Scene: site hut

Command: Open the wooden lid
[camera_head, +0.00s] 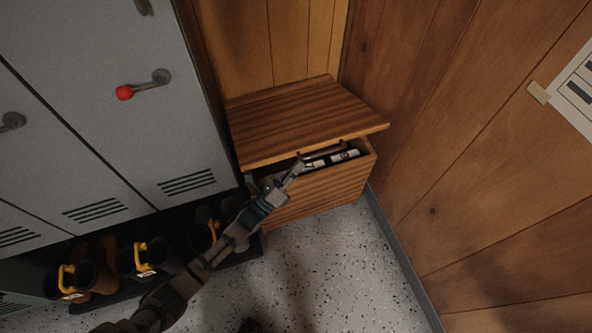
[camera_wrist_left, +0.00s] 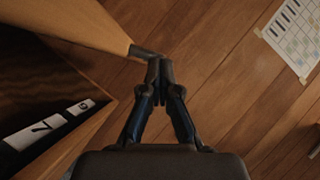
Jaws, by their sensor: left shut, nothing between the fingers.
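The wooden lid (camera_head: 300,118) tops a wooden box (camera_head: 325,192) in the corner. The lid is partly raised at its front edge, with a gap through which light-coloured items show inside. My left gripper (camera_head: 299,165) is at the lid's front edge, at the gap. In the left wrist view the gripper (camera_wrist_left: 160,65) has its fingers together with nothing between them, and the tips are beside the corner of the lid (camera_wrist_left: 85,22). My right gripper is not in view.
Wood-panelled walls close in behind and right. Speckled floor (camera_head: 340,265) in front of the box is clear.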

